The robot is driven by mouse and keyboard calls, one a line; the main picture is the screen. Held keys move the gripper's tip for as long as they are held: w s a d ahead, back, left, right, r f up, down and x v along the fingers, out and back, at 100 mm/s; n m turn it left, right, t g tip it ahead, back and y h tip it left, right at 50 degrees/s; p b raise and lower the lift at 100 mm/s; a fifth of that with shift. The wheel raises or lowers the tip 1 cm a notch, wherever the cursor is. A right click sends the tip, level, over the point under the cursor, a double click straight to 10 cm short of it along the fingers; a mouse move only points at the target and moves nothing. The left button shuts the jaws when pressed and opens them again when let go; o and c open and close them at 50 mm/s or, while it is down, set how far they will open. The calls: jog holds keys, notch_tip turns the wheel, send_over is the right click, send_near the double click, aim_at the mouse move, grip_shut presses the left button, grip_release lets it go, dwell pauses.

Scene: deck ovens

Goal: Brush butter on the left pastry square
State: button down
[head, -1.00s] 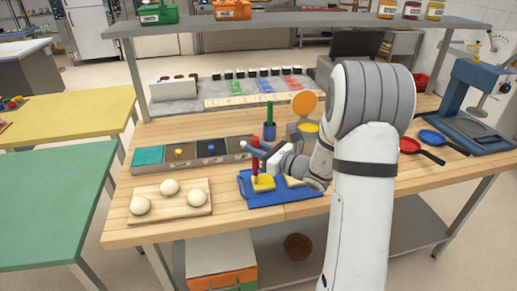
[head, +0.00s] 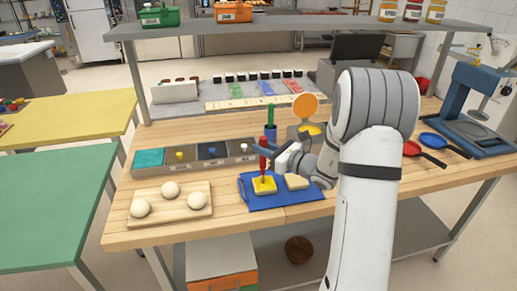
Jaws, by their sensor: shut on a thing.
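A blue tray (head: 258,202) lies near the front edge of the wooden table. The left pastry square (head: 268,188), yellow on top, lies on it, with the paler right pastry square (head: 297,182) beside it. My gripper (head: 264,149) is above the tray, shut on a red-handled brush (head: 263,161). The brush is upright with its lower end over the middle of the left square. It seems to touch the top, but I cannot tell for certain.
A wooden board (head: 192,213) with dough balls is at left. Behind it is a row of compartments (head: 240,160). A cup with a green-handled tool (head: 270,116) and an open orange-lidded container (head: 305,105) stand behind the gripper. Red and blue pans (head: 432,138) are at right.

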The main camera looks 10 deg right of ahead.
jog(key=d, duration=0.3)
dwell(0.5)
jog(key=shift+w, duration=0.4)
jog(key=shift+a, duration=0.2)
jog(key=a+b, duration=0.1)
jog(key=a, duration=0.4)
jog(key=shift+b, duration=0.35)
dwell(0.4)
